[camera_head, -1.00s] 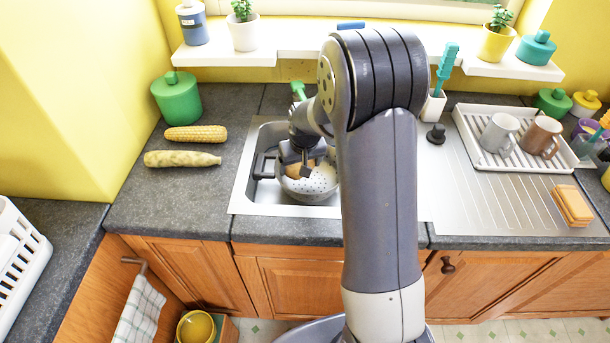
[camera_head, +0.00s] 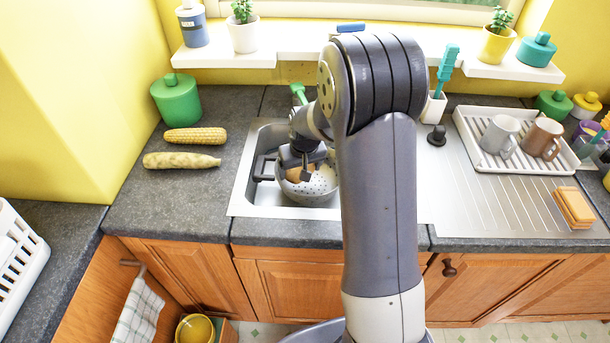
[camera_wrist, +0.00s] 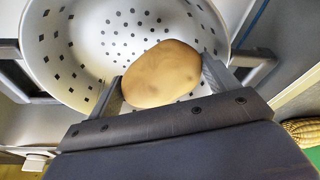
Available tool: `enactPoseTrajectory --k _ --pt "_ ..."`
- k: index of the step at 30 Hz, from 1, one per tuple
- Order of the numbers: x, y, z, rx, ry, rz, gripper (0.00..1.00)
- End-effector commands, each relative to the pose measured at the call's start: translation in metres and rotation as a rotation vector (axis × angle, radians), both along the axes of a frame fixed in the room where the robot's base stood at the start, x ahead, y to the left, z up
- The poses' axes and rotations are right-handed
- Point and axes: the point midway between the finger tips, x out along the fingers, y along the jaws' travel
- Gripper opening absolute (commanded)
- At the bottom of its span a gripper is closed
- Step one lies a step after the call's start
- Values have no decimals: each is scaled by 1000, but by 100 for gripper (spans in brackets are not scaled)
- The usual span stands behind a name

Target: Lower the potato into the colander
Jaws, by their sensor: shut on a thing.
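The potato (camera_wrist: 162,74) is tan and oval, held between the two fingers of my gripper (camera_wrist: 162,85) in the wrist view. The colander (camera_wrist: 70,20) is pale grey with dark holes and lies behind the potato in that view. In the head view the colander (camera_head: 318,188) sits in the sink, and my gripper (camera_head: 304,172) is over its bowl with part of the potato (camera_head: 296,174) showing. My gripper hides some of the bowl. I cannot tell whether the potato touches the colander's bottom.
The sink (camera_head: 247,198) has a steel rim around the colander. A corn cob (camera_head: 195,135) and a pale knobbly vegetable (camera_head: 181,160) lie on the counter to the left. A dish rack (camera_head: 470,128) with two mugs stands on the right. The counter's front left is clear.

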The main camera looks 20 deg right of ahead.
Motion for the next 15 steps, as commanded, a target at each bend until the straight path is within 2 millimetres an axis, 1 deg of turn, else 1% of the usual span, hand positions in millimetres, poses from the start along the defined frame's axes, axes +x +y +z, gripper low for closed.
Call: enactPoseTrajectory --k 15 --pt "0 0 -8 0 0 0 55"
